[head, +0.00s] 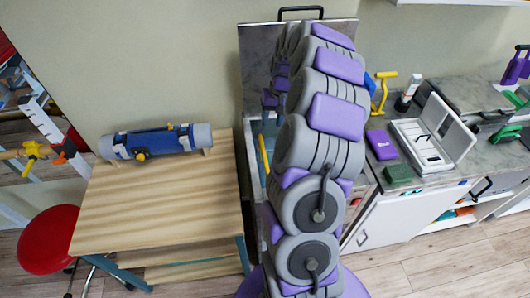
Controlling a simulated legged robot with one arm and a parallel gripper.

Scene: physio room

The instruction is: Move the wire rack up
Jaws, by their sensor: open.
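A steel tank (249,137) stands in the middle behind my arm, its grey metal lid (255,50) raised at the back with a black handle (300,10) on top. A strip of blue shows inside its left part. I cannot make out the wire rack; my arm covers most of the tank opening. My gripper (272,98) shows only in part, as small purple and grey pieces past the arm's left edge, over the tank area. It is open. I cannot see its fingertips clearly or whether they touch anything.
A wooden table (150,205) with a blue and grey roll (155,142) stands left, a red stool (48,240) beside it. A counter on the right holds an open white case (425,145), a purple box (381,144), a green box (399,173) and a yellow tool (380,92).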

